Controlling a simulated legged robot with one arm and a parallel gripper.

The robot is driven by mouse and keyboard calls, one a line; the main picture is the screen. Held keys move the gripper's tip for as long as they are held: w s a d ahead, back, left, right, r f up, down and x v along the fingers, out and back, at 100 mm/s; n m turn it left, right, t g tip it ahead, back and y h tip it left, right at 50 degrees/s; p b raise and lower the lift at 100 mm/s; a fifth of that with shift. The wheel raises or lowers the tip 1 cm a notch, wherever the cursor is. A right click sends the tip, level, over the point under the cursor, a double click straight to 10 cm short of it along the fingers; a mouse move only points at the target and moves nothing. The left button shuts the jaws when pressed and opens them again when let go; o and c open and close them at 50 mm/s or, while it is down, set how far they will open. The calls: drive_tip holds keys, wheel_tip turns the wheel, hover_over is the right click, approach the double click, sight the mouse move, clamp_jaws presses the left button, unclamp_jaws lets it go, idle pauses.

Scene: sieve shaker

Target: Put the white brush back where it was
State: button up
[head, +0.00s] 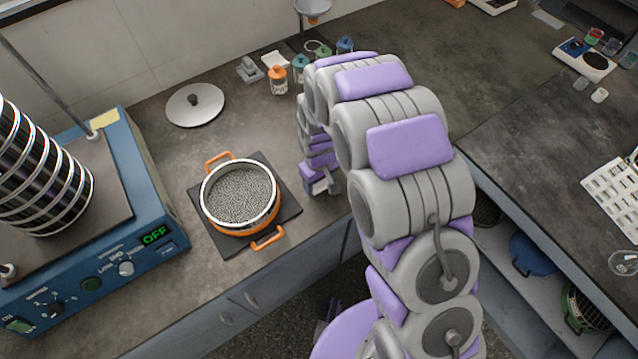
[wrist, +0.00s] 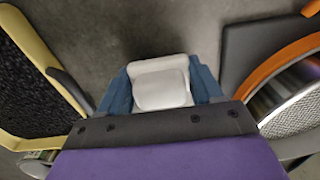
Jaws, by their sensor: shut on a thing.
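My gripper (head: 321,184) is low over the counter, just right of the orange pot, in the head view. In the wrist view its blue fingers (wrist: 160,92) are shut on a white block-like piece, which I take to be the white brush (wrist: 161,85). Only this part of the brush shows; the rest is hidden by the gripper. Whether the brush touches the counter I cannot tell. In the head view the brush is too small and covered to make out clearly.
The orange pot (head: 239,223) full of grains stands on a dark square plate (head: 210,232). A lid (head: 195,105) lies behind it. Small jars (head: 278,80) stand at the back. The blue shaker base (head: 150,185) is at left. The counter's front edge is close to my gripper.

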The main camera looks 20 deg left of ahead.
drive_tip(key=shift+f, duration=0.3)
drive_tip(key=shift+r, duration=0.1)
drive_tip(key=o, duration=1)
wheel_tip(320, 180, up, 12)
drive_tip(key=p, duration=0.3)
